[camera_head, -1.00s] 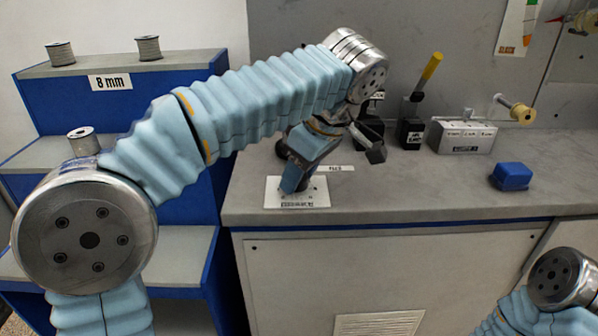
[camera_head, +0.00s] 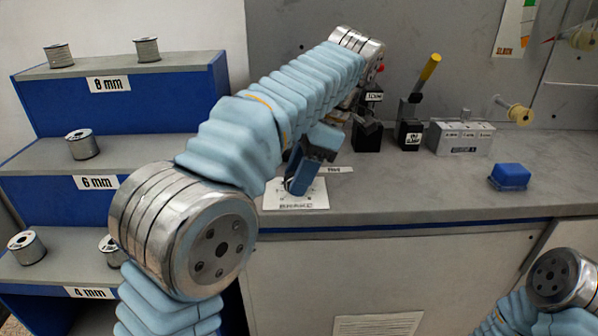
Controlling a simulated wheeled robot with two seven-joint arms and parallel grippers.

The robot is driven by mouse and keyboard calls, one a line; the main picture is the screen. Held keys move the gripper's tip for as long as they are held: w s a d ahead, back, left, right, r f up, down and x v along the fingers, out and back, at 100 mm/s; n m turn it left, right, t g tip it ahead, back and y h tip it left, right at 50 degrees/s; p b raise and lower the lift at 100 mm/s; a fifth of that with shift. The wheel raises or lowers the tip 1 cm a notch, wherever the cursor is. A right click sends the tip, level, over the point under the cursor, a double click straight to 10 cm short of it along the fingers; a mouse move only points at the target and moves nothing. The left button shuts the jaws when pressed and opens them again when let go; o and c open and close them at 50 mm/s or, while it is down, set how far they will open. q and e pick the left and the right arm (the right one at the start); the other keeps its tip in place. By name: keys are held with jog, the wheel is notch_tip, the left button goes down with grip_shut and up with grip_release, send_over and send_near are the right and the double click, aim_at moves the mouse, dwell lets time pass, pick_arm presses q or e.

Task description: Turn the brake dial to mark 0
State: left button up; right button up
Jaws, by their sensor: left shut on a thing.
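The brake dial's white plate (camera_head: 312,196) lies flat on the grey bench, near its left front edge, with a label along its front. My left gripper (camera_head: 296,186) reaches down over the plate and is shut on the dial, which is mostly hidden behind the fingers. The marks and the dial's pointer cannot be read from here. My right gripper is out of view; only part of the right arm shows at the lower right.
A lever with a yellow handle (camera_head: 430,68) stands at the back of the bench. Beside it are a grey block (camera_head: 461,138) and a blue box (camera_head: 509,176). Shelves with wire spools (camera_head: 82,144) stand at the left. The bench front right of the plate is clear.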

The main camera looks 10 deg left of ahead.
pick_arm(q)
jog(key=shift+n, duration=0.3)
dwell(0.4)
jog(key=o, duration=1.1)
jog(key=shift+c, duration=0.2)
jog(key=shift+a, duration=0.1)
